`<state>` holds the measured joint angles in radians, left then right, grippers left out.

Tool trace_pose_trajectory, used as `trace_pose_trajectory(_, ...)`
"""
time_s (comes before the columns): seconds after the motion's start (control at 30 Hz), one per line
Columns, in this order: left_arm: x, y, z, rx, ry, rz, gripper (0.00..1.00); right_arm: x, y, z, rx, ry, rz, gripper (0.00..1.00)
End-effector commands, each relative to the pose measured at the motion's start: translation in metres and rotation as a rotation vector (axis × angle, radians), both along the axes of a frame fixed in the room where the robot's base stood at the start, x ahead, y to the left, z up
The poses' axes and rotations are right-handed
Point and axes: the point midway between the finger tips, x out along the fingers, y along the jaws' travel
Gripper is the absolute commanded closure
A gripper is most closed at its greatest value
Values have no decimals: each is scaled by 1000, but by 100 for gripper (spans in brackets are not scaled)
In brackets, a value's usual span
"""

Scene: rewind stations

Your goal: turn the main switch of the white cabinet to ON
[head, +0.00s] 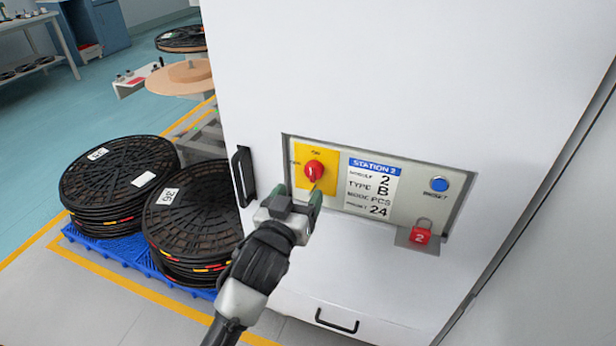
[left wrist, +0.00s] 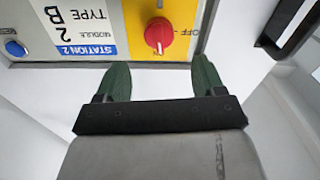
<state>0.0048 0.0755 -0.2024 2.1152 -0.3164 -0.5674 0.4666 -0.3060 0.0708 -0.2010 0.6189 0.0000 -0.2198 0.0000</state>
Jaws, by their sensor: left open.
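The white cabinet (head: 400,80) fills the middle and right of the head view, with a recessed control panel (head: 400,205). Its main switch is a red knob (head: 314,170) on a yellow plate (head: 330,155), with OFF lettered to its left and another label above. The left wrist view, turned over, shows the knob (left wrist: 158,36) and OFF at its right. My right gripper is not in view.
The panel also carries a STATION 2 label (head: 372,185), a blue reset button (head: 439,185) and a red padlock (head: 420,236). A black door handle (head: 243,176) sticks out left of the panel, a drawer handle (head: 336,322) below. Black reels (head: 118,175) stand on a blue pallet (head: 110,255).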

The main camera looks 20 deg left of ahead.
Motion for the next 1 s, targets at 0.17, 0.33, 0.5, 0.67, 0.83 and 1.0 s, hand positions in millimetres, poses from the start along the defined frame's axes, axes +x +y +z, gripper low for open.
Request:
trace_pose_trajectory(0.17, 37, -2, 1, 3, -1, -1, 31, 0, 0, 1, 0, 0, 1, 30)
trace_pose_trajectory(0.33, 63, -2, 0, 3, 1, 0, 31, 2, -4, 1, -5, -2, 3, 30)
trace_pose_trajectory(0.5, 76, -3, -1, 4, 2, 0, 31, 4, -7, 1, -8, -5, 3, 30)
trace_pose_trajectory(0.67, 78, -3, -1, 4, 1, 0, 31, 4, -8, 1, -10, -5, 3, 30)
trace_pose_trajectory(0.83, 78, -3, -1, 4, 2, 0, 34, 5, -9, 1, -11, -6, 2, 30)
trace_pose_trajectory(1.0, 78, -3, -1, 4, 2, 0, 60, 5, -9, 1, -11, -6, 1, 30)
